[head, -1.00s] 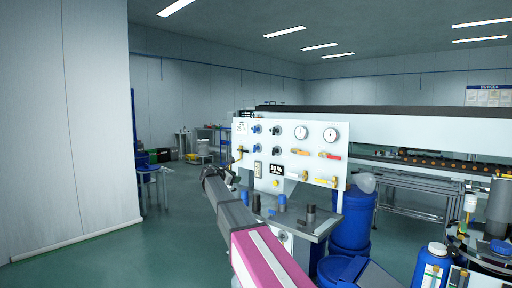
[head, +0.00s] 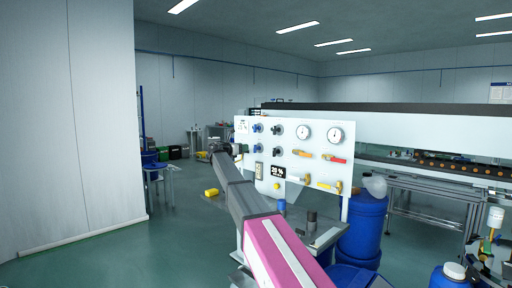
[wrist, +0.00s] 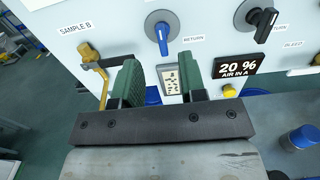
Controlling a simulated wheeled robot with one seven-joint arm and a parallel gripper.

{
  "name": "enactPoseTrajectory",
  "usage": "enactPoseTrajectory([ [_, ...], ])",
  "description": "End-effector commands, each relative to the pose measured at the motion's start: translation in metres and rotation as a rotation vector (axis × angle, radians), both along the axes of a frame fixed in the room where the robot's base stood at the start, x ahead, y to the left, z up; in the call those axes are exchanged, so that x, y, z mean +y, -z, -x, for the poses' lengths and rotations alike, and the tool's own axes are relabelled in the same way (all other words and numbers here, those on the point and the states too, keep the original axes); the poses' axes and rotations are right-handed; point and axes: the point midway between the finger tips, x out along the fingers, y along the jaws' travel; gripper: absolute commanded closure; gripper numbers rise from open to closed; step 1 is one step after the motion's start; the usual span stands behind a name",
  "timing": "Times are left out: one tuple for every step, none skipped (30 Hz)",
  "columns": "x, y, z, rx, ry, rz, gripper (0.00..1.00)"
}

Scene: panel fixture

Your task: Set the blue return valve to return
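The blue return valve (wrist: 162,32) is in the upper middle of the wrist view, on the white panel. Its blue handle points down, and a "RETURN" label is to its right. In the head view a blue knob (head: 257,146) shows on the left part of the panel. My gripper (wrist: 160,82) is open and empty. Its two green fingers stand apart, below the valve and in front of a small grey meter. Neither finger touches the handle in the wrist view. My fingers cannot be made out in the head view.
A brass lever (wrist: 92,60) is close to the left finger. A yellow button (wrist: 230,92) is at right. Below the panel is a bench with a blue-capped item (wrist: 304,137).

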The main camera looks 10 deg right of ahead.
Motion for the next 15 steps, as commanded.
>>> enactPoseTrajectory([
  [-0.006, 0.0, -0.005, 0.0, 0.001, 0.0, 0.62],
  [-0.009, 0.0, -0.007, 0.0, 0.001, 0.0, 0.62],
  [-0.013, 0.0, -0.011, -0.001, 0.001, -0.001, 0.62],
  [-0.017, 0.0, -0.014, -0.001, 0.0, -0.001, 0.62],
  [-0.021, 0.0, -0.017, 0.0, 0.0, -0.001, 0.62],
  [-0.027, 0.0, -0.021, 0.0, 0.001, -0.001, 0.62],
  [-0.032, 0.0, -0.024, 0.0, 0.002, -0.001, 0.62],
  [-0.036, 0.0, -0.028, 0.0, 0.002, -0.001, 0.62],
  [-0.042, 0.0, -0.032, 0.0, 0.001, -0.001, 0.62],
  [-0.046, 0.0, -0.036, -0.001, 0.0, -0.001, 0.62],
  [-0.05, 0.0, -0.039, -0.001, 0.0, -0.001, 0.62],
  [-0.056, 0.0, -0.042, 0.0, 0.001, -0.001, 0.62],
  [-0.06, 0.0, -0.045, 0.0, 0.001, -0.001, 0.62],
  [-0.064, 0.0, -0.047, 0.0, 0.001, -0.001, 0.62],
  [-0.067, 0.0, -0.05, -0.001, 0.001, -0.001, 0.62],
])
